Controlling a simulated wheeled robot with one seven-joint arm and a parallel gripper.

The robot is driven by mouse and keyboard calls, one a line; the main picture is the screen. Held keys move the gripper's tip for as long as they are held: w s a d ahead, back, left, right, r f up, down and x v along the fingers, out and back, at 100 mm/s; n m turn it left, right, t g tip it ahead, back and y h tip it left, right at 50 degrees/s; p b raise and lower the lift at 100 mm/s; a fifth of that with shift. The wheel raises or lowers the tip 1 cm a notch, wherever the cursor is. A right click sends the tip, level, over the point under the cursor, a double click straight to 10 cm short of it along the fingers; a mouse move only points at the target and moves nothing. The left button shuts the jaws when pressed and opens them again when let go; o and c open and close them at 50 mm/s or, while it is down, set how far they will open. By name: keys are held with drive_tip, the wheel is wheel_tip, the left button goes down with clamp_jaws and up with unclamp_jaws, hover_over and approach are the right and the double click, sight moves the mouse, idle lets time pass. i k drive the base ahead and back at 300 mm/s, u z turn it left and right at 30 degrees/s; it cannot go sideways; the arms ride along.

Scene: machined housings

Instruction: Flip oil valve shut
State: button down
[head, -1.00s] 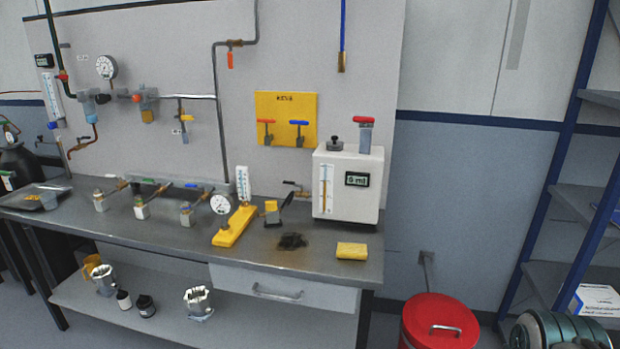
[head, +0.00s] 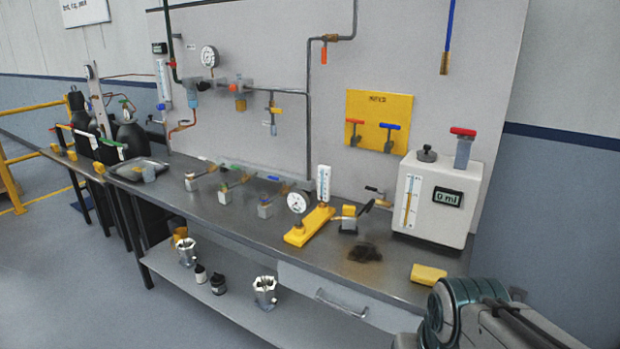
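A white tank (head: 432,220) with an amber sight tube and a display that seems to read "0 ml" stands at the bench's right end. A valve with a red handle (head: 463,131) is on its top, beside a dark knob (head: 427,154). A small brass tap (head: 380,203) is at its left side, above a dark stain (head: 365,253). None of these valves has a readable oil label, so I cannot tell which is the oil valve. My arm shows at the lower right; my gripper is not in view.
The steel bench (head: 390,281) carries several small valves, a yellow-based gauge stand (head: 309,227) and a yellow sponge (head: 428,274). A yellow plate (head: 379,105) on the back panel has red and blue valves. Open floor lies at front left.

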sight(385, 194)
drive_tip(key=u, duration=0.25)
drive_tip(key=i, duration=1.2)
drive_tip(key=z, duration=0.45)
